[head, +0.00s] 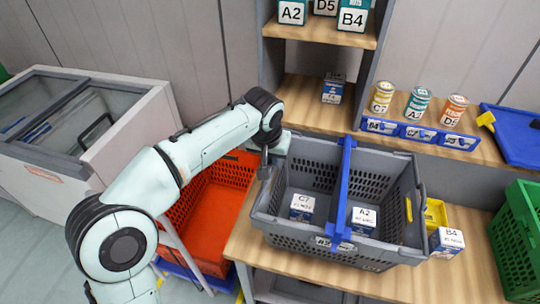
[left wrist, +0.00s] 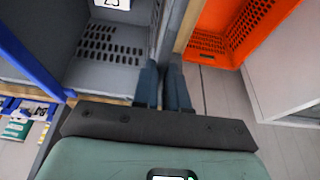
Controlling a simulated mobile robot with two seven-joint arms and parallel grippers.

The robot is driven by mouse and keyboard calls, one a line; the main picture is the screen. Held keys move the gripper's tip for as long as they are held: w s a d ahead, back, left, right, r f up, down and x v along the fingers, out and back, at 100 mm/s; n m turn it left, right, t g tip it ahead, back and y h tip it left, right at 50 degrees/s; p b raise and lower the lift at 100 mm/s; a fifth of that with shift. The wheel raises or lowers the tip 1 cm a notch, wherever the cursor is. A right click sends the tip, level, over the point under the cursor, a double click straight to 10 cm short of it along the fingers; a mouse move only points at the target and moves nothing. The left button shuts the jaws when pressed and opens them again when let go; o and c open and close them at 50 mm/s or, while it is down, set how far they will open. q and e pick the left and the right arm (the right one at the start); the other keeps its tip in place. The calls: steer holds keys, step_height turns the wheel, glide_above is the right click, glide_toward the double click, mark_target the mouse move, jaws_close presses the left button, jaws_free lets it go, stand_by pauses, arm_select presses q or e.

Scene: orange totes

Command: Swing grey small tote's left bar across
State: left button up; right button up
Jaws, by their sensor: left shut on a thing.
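The grey small tote (head: 283,238) stands on the wooden bench, with a white-and-blue box marked C7 (head: 302,207) and one marked A2 (head: 363,219) inside. A blue bar (head: 344,190) spans its middle from back to front; it also shows in the left wrist view (left wrist: 32,62). My left gripper (head: 265,168) is at the tote's left end. In the left wrist view its two fingers (left wrist: 163,88) are close together on the tote's left edge. I cannot tell a separate left bar from the rim there. My right gripper is not in view.
An orange tote (head: 208,212) sits lower, left of the bench. A box marked B4 (head: 447,242) and a yellow bin (head: 435,213) stand right of the grey tote. A green crate (head: 518,240) is at far right. Cans line the shelf behind blue label holders (head: 418,132).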

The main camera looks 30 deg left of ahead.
arm_select(q)
steer(key=shift+w+d+r, duration=0.1)
steer(key=shift+d+r, duration=0.2)
steer(key=shift+d, duration=0.2)
steer(key=shift+p, duration=0.3)
steer(key=shift+w+d+r+p, duration=0.15)
steer(key=shift+d+p, duration=0.1)
steer(key=shift+d, duration=0.2)
steer(key=shift+w+d+r+p, duration=0.1)
steer(key=shift+d+r+p, duration=0.1)
steer(key=shift+d, duration=0.2)
steer(key=shift+w+d+p, duration=0.1)
steer(key=shift+d+p, duration=0.2)
steer(key=shift+d, duration=0.4)
steer(key=shift+f, duration=0.1)
